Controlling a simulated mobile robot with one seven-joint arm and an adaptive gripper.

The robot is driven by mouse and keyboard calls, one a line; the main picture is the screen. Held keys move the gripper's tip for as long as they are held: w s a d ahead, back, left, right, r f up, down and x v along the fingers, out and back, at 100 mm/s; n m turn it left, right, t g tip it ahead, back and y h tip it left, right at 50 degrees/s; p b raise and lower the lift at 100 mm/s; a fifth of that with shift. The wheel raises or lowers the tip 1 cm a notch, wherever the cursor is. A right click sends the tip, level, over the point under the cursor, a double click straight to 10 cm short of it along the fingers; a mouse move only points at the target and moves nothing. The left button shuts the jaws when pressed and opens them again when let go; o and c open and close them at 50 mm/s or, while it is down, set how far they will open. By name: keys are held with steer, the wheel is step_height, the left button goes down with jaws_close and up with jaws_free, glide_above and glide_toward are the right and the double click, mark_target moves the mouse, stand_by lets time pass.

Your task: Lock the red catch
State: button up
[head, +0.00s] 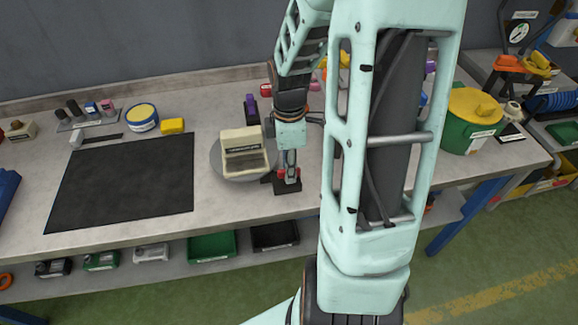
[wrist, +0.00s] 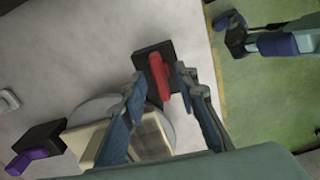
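The red catch (wrist: 158,76) is a red bar on a black base (wrist: 146,52), beside the round grey turntable (wrist: 88,108). In the head view the red catch (head: 292,174) is at the table's front side, partly covered by my gripper. My gripper (wrist: 160,77) is open, with one finger on each side of the red bar and gaps visible between them. In the head view my gripper (head: 287,168) points down over the catch. A cream block with a dark label strip (head: 245,161) sits on the turntable (head: 216,158).
A purple catch (head: 250,103) on a black base stands behind the turntable; it also shows in the wrist view (wrist: 28,160). A black mat (head: 120,185) lies left, and a green tub with a yellow lid (head: 472,120) stands right. The table's front edge is close to the red catch.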

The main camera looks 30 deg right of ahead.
steer(key=shift+c, duration=0.6)
jaws_close()
